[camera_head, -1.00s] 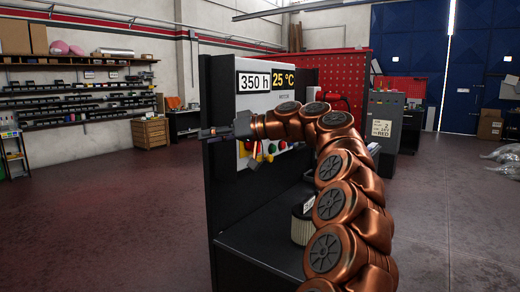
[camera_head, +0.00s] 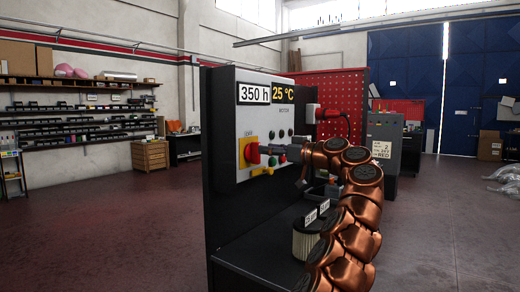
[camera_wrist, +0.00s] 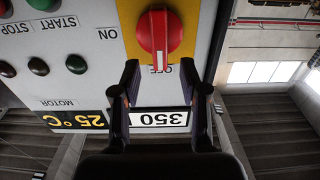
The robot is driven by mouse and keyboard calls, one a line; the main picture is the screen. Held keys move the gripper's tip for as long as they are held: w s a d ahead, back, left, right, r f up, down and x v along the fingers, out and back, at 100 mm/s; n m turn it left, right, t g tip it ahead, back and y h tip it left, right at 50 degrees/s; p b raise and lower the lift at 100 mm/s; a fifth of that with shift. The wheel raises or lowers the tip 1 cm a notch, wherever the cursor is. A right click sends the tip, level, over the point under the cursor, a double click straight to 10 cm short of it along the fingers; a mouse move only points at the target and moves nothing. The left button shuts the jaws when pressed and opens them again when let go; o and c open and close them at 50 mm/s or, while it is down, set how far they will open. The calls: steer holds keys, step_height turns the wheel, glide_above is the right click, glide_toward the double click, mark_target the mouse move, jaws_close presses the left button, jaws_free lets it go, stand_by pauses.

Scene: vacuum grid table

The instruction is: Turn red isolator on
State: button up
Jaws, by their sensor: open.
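The red isolator knob (camera_head: 252,153) sits on a yellow plate (camera_head: 243,147) on the panel's left side. In the wrist view, which shows the panel upside down, the red knob (camera_wrist: 160,30) has a white line pointing to the OFF mark, partly covered by my gripper. The ON mark (camera_wrist: 107,34) is to the left on the pale panel. Contact is not visible.
The panel (camera_head: 228,125) carries a 350 h display (camera_head: 254,94), a 25 °C display (camera_head: 284,94) and several buttons. Pleated filters (camera_head: 305,241) stand on the black shelf (camera_head: 245,250) below. The floor to the left is clear.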

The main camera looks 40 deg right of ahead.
mark_target(254, 153)
steer(key=shift+p+x, duration=0.3)
steer(key=shift+x, duration=1.9)
jaws_close()
